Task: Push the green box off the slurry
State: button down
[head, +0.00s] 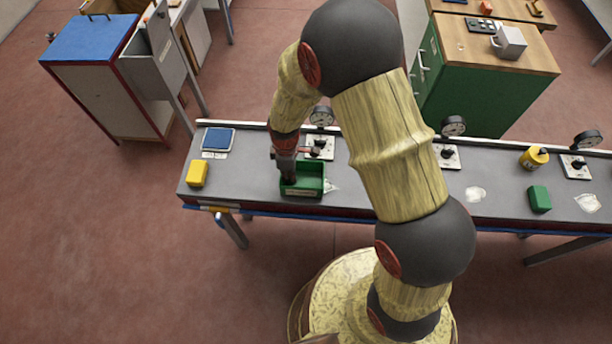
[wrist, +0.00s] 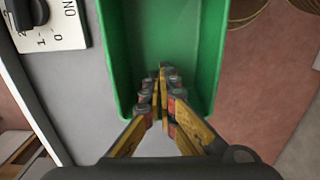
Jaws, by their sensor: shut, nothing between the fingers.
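The green box (head: 314,178) is an open-topped bin on the grey bench, left of its middle. A pale, glossy slurry patch (head: 331,186) shows at the box's right end; whether it runs under the box is hidden. My gripper (head: 289,179) is shut and empty, pointing down at the box's left end. In the wrist view the closed fingertips (wrist: 163,75) overlap the near end of the green box (wrist: 180,30). I cannot tell whether they touch it.
A yellow block (head: 197,173) and blue pad (head: 218,138) lie to the left. A switch panel (head: 320,148) with gauge stands behind the box. Farther right are a green block (head: 540,198), a yellow canister (head: 534,157) and pale patches (head: 475,194). The bench's front edge is near.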

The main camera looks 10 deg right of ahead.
aim_at(246, 179)
jog(key=w+a, duration=0.1)
jog(key=a, duration=0.3)
jog(key=w+a, duration=0.2)
jog(key=a, duration=0.3)
jog(key=w+a, duration=0.1)
jog(key=a, duration=0.4)
jog(key=shift+w+a, duration=0.2)
jog(key=shift+a, duration=0.05)
jog(key=shift+d, duration=0.1)
